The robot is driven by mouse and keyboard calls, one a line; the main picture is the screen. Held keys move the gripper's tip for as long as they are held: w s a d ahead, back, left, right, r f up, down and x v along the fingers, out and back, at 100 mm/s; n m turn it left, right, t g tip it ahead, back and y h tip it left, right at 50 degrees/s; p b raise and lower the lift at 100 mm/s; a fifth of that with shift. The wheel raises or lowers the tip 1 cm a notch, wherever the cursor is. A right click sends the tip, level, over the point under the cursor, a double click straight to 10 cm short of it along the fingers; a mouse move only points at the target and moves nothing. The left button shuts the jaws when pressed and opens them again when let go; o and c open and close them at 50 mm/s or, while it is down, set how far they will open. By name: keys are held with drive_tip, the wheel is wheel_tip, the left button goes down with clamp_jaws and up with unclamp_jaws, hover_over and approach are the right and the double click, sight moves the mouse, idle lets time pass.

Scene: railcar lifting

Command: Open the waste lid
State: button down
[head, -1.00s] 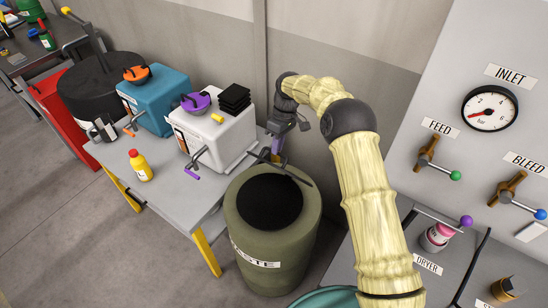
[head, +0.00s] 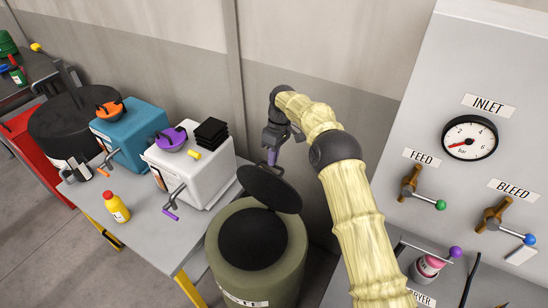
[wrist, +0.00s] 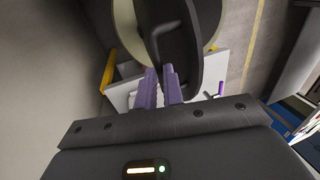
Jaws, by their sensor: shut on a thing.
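The waste bin (head: 287,262) is an olive drum with a dark round opening, partly cut off at the bottom of the head view. Its black lid (head: 270,188) stands tilted up above the opening at the back. My gripper (head: 272,158) is at the lid's upper edge. In the wrist view its two purple fingers (wrist: 160,85) are shut against the lid (wrist: 172,40), next to a raised handle (wrist: 165,32). The exact grip point between the fingertips is hard to see.
A grey table (head: 145,228) left of the bin holds a white box (head: 200,172), a blue box (head: 133,135) and a yellow bottle (head: 117,208). A valve panel (head: 440,90) stands at the right. The wall is close behind my gripper.

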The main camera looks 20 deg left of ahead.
drive_tip(key=c, duration=1.5)
unclamp_jaws()
drive_tip(key=f, duration=0.3)
drive_tip(key=shift+s+d, duration=0.3)
drive_tip(key=p+v, duration=0.4)
drive_tip(key=v, duration=0.2)
drive_tip(key=p+v, duration=0.5)
drive_tip(key=v, duration=0.2)
drive_tip(key=a+p+v, duration=0.1)
drive_tip(key=p+v, duration=0.3)
drive_tip(key=v, duration=0.2)
drive_tip(key=shift+r+p, duration=0.4)
